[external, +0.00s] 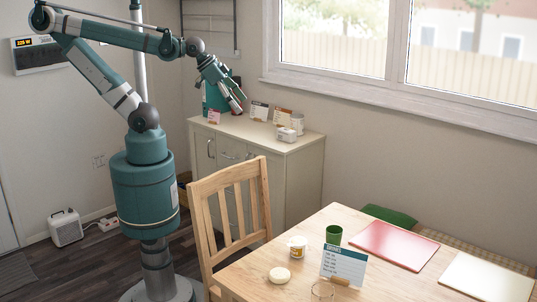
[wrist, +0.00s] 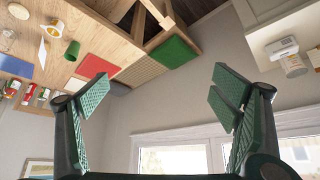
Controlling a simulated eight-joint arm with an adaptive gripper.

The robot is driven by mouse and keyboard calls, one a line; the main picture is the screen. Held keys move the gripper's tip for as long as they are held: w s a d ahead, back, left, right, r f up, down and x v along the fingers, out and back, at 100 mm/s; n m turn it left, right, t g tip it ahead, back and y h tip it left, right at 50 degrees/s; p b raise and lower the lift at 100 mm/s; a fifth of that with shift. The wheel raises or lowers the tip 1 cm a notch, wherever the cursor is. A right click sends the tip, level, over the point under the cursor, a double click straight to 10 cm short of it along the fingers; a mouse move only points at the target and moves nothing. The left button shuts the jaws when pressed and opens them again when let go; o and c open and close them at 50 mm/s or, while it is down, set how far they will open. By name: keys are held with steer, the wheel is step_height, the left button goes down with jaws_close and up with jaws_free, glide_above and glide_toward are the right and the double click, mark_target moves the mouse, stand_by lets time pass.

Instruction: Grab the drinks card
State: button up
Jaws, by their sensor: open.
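The drinks card (external: 343,264) is a white card with a blue-green heading and lines of print. It stands tilted in a small wooden holder on the dining table (external: 250,279). In the wrist view, where the room appears upside down, a thin white shape (wrist: 42,52) by the green cup looks like this card, seen nearly edge-on. My gripper (external: 237,101) is open and empty, above the cabinet at the back, far from the card. Its two green-padded fingers (wrist: 160,95) are spread wide in the wrist view, with nothing between them.
Around the card are a green cup (external: 334,235), a jar (external: 297,247), a round pale object (external: 279,275), a glass (external: 322,290) and a red mat (external: 394,245). A wooden chair (external: 229,207) stands before the table. Other small cards (external: 259,111) stand on the cabinet (external: 300,145).

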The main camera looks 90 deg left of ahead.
steer(key=c, duration=2.1)
steer(key=shift+r, duration=0.15)
